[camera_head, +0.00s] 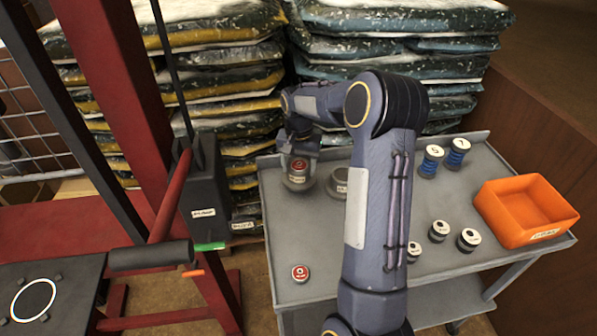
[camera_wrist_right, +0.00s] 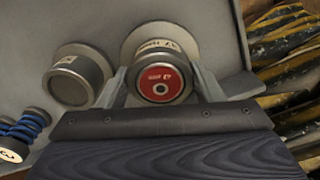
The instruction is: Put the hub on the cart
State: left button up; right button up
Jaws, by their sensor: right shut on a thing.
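The hub (camera_head: 297,181) is a grey round part with a red top, at the cart's back left corner. It also shows in the right wrist view (camera_wrist_right: 160,78), between both fingers. My right gripper (camera_head: 301,158) reaches it from behind and is shut on it. I cannot tell whether the hub touches the cart top. The cart (camera_head: 350,285) is grey, with a flat top and raised edges at the back. My right arm hides the middle of its top. My left gripper is not in view.
A plain grey round part (camera_head: 338,187) stands close right of the hub. A small red-topped part (camera_head: 300,273) lies front left. Two blue springs (camera_head: 431,163), several small dark parts (camera_head: 468,239) and an orange bin (camera_head: 525,211) fill the right. A red lift frame (camera_head: 115,80) stands left.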

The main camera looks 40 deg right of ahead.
jog(key=shift+f, duration=1.25)
jog(key=shift+f, duration=0.2)
jog(key=o, duration=1.6)
